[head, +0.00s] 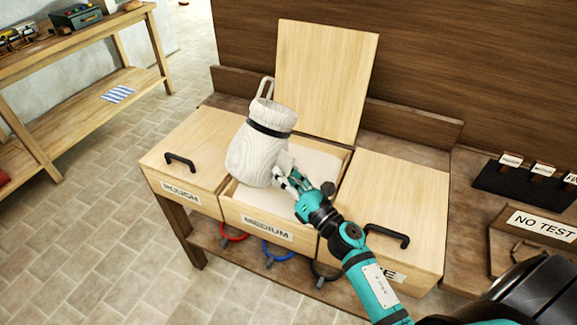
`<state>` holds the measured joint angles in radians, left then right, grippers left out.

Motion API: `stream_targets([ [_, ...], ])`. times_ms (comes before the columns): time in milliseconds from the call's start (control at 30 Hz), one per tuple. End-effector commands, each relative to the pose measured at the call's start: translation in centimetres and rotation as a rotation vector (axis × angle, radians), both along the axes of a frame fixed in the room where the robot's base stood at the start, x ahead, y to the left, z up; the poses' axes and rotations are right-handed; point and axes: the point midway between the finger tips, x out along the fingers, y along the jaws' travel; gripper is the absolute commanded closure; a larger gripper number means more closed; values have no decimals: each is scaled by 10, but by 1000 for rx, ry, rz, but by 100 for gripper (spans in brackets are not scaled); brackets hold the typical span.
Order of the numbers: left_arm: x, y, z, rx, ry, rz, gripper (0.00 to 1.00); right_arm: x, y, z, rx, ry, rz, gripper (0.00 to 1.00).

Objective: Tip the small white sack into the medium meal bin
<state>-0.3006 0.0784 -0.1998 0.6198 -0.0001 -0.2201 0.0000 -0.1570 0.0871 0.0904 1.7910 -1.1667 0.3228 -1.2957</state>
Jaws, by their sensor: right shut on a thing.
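The small white sack (254,155), with a dark band round its neck and a pale loop at its top, is above the medium meal bin (262,221). It looks nearly upright, its neck tilted slightly to the right. My right gripper (285,175) is shut on the sack's lower right side. The bin's lid (324,80) stands open at the back, and pale meal (316,166) shows inside. The sack hides the left part of the opening. Whether the sack touches the meal I cannot tell. My left gripper is not in view.
The rough bin (190,150) on the left and the bin on the right (395,205) have shut lids with black handles. Coloured hoops (278,250) hang below. A "NO TEST" sign (543,226) and a dark label rack (525,185) are at right. A wooden shelf (75,105) stands far left.

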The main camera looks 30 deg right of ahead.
Motion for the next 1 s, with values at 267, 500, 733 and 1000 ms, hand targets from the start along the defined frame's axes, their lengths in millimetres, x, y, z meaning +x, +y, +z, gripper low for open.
stream_targets([
  [267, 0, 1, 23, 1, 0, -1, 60, -3, 10, 4, 170, 53, 0, 100],
  [500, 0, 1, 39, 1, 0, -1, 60, -6, 18, 3, 311, 97, 0, 100],
  [733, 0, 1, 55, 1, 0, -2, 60, -8, 26, 2, 442, 140, 0, 100],
  [1000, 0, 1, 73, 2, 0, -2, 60, -7, 23, -4, 676, 218, 1, 100],
])
